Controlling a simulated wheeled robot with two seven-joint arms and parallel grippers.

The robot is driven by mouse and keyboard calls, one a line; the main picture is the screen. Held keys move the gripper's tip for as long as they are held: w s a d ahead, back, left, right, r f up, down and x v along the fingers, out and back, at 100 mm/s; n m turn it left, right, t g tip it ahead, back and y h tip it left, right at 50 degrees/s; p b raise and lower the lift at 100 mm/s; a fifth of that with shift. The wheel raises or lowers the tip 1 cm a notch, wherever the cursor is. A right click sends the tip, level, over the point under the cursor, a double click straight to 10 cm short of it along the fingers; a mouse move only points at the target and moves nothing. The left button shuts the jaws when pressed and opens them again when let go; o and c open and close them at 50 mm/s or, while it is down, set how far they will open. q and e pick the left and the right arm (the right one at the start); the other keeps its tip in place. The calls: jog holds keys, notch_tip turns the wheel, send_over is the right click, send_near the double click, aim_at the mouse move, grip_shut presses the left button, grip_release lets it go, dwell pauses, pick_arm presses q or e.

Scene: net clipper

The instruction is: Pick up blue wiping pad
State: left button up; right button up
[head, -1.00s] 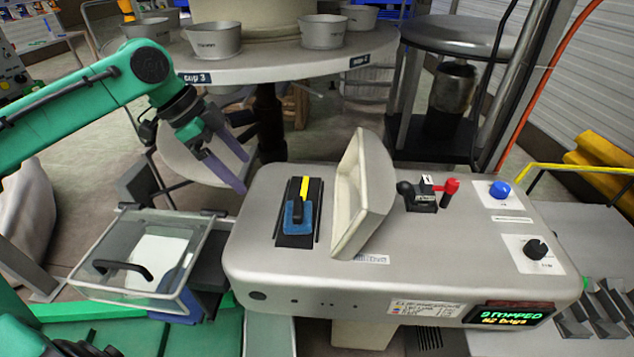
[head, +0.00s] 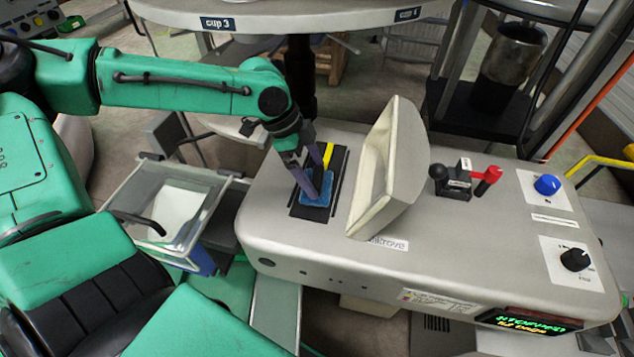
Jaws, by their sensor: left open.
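The blue wiping pad (head: 326,192) lies on a dark slotted plate (head: 308,212) on top of the grey machine. A yellow strip (head: 328,155) with a dark part sits at the pad's far side. My left gripper (head: 319,191) is open, its purple fingers pointing down over the pad. The fingers hide part of the pad and its dark handle. I cannot tell whether the fingertips touch the pad. My right gripper does not show.
An upright cream flap (head: 390,170) stands just right of the plate. Farther right are a black-and-red lever block (head: 462,182), a blue knob (head: 547,185) and a black knob (head: 575,259). A clear-lidded bin (head: 130,190) stands left of the machine (head: 440,255). A round table edge (head: 290,18) is behind.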

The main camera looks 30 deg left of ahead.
pick_arm(q)
jog(key=shift+d+f, duration=0.15)
jog(key=shift+f, duration=0.1)
jog(key=c, duration=1.1)
jog(key=shift+w, duration=0.1)
